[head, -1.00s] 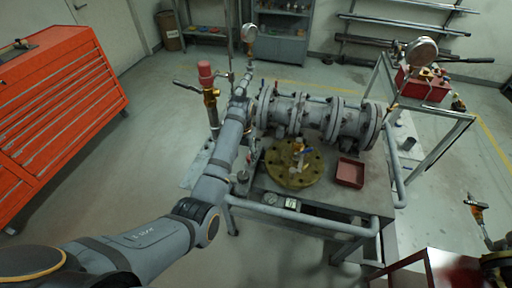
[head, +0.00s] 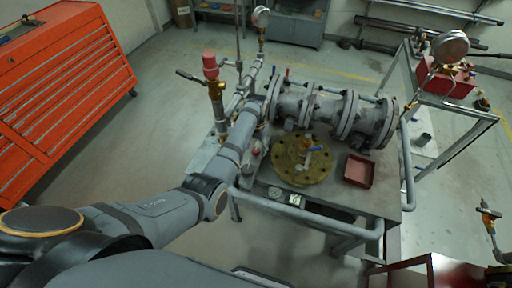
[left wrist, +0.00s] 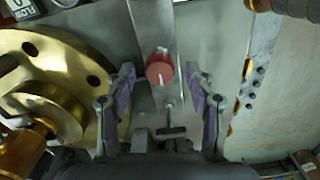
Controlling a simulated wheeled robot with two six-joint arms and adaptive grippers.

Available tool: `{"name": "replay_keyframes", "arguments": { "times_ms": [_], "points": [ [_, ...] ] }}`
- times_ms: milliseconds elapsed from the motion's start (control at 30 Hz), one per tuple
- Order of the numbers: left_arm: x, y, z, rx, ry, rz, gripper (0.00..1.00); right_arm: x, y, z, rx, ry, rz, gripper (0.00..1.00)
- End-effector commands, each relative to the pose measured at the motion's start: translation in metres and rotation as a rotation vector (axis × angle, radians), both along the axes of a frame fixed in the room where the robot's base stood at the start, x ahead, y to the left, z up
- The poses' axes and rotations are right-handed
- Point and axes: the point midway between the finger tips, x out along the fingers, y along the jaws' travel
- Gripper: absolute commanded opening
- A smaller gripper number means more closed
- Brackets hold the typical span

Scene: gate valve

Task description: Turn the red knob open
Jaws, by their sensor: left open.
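The red knob (left wrist: 160,68) shows in the left wrist view as a small red cylinder with a pale mark on its face, on a grey metal part. In the head view a small red spot that looks like this knob (head: 256,151) sits just right of my left forearm, left of the brass flange (head: 287,172). My left gripper (left wrist: 160,75) is open, with one purple-padded finger on each side of the knob in the picture. I see no contact, and cannot tell how far the knob is beyond the fingertips. In the head view my arm hides the gripper's fingers.
The flange also shows in the left wrist view (left wrist: 60,95), close beside one finger. Grey flanged pipework (head: 325,110) stands behind it on the bench. A taller brass valve with a red cap (head: 210,65) stands left of my arm. A red tray (head: 358,170) lies to the right.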

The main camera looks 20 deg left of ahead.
Motion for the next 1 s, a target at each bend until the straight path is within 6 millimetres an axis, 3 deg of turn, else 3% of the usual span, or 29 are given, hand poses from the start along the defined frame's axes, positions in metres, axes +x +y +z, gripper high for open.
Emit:
{"name": "replay_keyframes", "arguments": {
  "times_ms": [133, 367, 767, 1000],
  "points": [
    [0.000, 0.000, -0.009, 0.000, -0.001, 0.000, 0.54, 0.005, 0.001, 0.001, 0.001, -0.008, 0.000, 0.37],
    [0.000, 0.000, -0.009, 0.000, -0.001, 0.001, 0.54, -0.007, 0.002, -0.001, 0.003, 0.011, -0.002, 0.37],
    [0.000, 0.000, -0.009, 0.000, -0.001, 0.001, 0.00, -0.010, 0.002, -0.001, 0.003, 0.015, -0.002, 0.37],
    [0.000, 0.000, -0.008, 0.000, -0.001, 0.022, 0.00, -0.008, 0.002, 0.002, 0.003, 0.012, -0.002, 0.37]
  ]
}}
